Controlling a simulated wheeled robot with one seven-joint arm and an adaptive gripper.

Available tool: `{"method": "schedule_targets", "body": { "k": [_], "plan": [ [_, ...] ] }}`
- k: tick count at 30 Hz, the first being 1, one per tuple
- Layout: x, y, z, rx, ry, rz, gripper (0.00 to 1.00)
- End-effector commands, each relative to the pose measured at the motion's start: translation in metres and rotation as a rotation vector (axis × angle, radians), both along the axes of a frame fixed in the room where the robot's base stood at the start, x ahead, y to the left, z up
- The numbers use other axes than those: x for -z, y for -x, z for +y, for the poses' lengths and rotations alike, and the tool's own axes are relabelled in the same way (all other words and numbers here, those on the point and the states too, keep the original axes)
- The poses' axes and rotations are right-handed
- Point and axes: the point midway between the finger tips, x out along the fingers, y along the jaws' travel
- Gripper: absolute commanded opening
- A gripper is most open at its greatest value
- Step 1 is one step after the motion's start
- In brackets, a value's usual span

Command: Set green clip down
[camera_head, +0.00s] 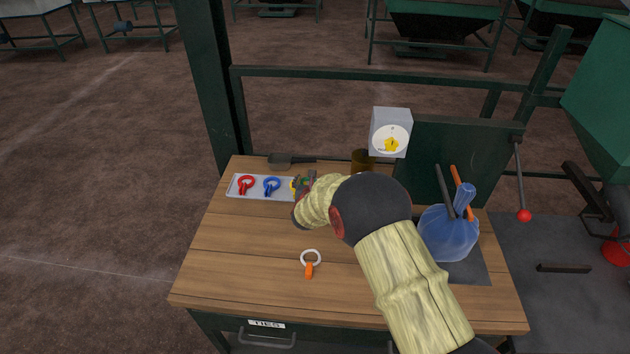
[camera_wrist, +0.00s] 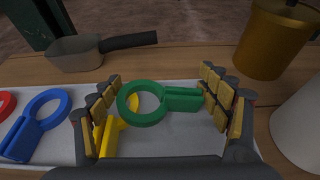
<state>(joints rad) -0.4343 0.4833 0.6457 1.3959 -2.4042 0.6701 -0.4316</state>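The green clip (camera_wrist: 148,103), a ring with a flat tab, lies crosswise between the fingers of my gripper (camera_wrist: 165,102) in the wrist view. The left finger meets its ring and the right finger meets its tab end. It overlaps the yellow clip (camera_wrist: 108,135) behind it and appears held over the pale tray (camera_wrist: 190,143). In the head view my gripper (camera_head: 306,184) is at the tray's right end, and my arm hides most of the green clip. A blue clip (camera_head: 271,186) and a red clip (camera_head: 246,185) lie in the tray (camera_head: 259,179).
A scoop (camera_head: 285,160) and an amber cup (camera_head: 362,161) stand behind. A grey box with a dial (camera_head: 390,132) is at the back. An orange-and-white clip (camera_head: 310,262) lies on the table's open front. A blue tied bag (camera_head: 448,234) stands right of my arm.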

Motion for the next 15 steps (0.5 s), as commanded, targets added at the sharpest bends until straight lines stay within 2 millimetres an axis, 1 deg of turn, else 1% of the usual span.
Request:
{"method": "schedule_targets", "body": {
  "k": [1,3,12,15],
  "plan": [
    [0.0158,0.0068,-0.0031,0.002,0.003,0.025,0.85],
    [0.0170,0.0075,-0.0033,0.002,0.004,0.027,0.89],
    [0.0197,0.0089,-0.0033,0.000,0.007,0.032,0.89],
    [0.0179,0.0090,-0.0032,0.000,0.007,0.032,0.89]
  ]
}}
